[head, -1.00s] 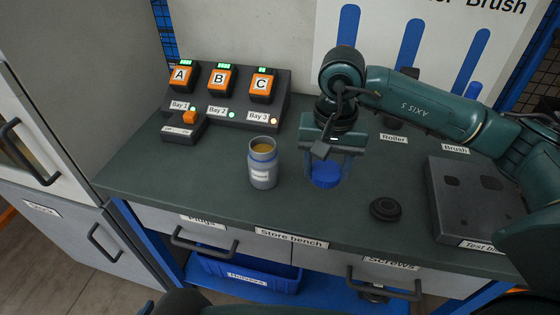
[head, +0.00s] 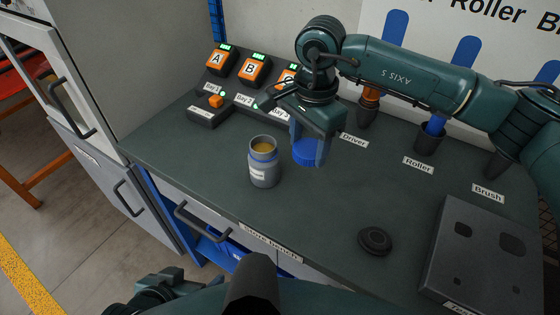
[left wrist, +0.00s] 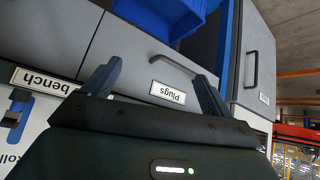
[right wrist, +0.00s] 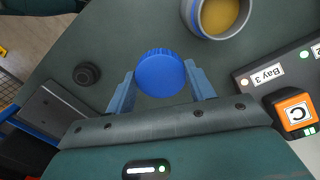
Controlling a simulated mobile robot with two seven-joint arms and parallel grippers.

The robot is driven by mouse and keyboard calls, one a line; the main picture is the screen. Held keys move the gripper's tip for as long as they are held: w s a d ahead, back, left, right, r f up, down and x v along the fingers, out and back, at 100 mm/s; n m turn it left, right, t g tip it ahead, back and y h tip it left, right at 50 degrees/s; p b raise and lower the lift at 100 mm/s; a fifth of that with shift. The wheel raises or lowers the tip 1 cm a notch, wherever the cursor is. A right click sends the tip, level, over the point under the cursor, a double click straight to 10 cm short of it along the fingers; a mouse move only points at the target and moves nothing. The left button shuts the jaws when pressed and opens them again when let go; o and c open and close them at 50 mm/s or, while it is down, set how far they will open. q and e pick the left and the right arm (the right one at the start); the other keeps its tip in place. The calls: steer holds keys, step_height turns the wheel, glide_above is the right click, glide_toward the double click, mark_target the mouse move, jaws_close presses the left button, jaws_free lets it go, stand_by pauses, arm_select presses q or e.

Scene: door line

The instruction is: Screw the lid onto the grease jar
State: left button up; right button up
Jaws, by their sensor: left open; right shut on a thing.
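The grease jar (head: 264,166) stands upright and open on the bench, a grey jar with a blue band and yellow-brown grease inside. Its open mouth also shows in the right wrist view (right wrist: 221,16). My right gripper (head: 310,150) is shut on the blue ribbed lid (head: 308,154) and holds it just right of the jar, apart from it. The lid sits between the fingertips in the right wrist view (right wrist: 160,73). My left gripper (left wrist: 150,85) is open and empty in front of the drawer labelled Plugs.
A charger with orange batteries (head: 254,70) stands behind the jar. A black round disc (head: 374,241) lies at the bench front, beside a grey test block (head: 484,254). Tool holders labelled Driver, Roller and Brush line the back. Bench around the jar's front is clear.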

arm_select(q)
steer(key=w+d+r+n+t+h+p, duration=0.1)
steer(key=w+d+r+n+t+h, duration=0.25)
steer(key=d+r+n+h, duration=1.15)
steer(key=w+a+f+n+t+y, duration=0.1)
steer(key=w+n+y, duration=0.1)
steer(key=n, duration=0.4)
steer(key=w+a+f+n+t+y, duration=0.1)
steer(key=w+n+t+y, duration=0.1)
steer(key=n+y, duration=0.3)
steer(key=w+f+n+t+y, duration=0.2)
steer(key=w+n+y, duration=0.1)
steer(key=n, duration=0.4)
steer(key=shift+w+a+n+t+y, duration=0.25)
steer(key=shift+a+n+y, duration=0.15)
steer(key=shift+y, duration=0.1)
steer(key=shift+a+f, duration=0.2)
steer(key=shift+f, duration=0.05)
arm_select(e)
steer(key=w+a+r+m, duration=0.4)
steer(key=a+r+m, duration=0.2)
steer(key=a+m, duration=0.2)
steer(key=shift+a+r+m, duration=0.3)
steer(key=shift+a+m, duration=0.05)
steer(key=shift+m, duration=0.75)
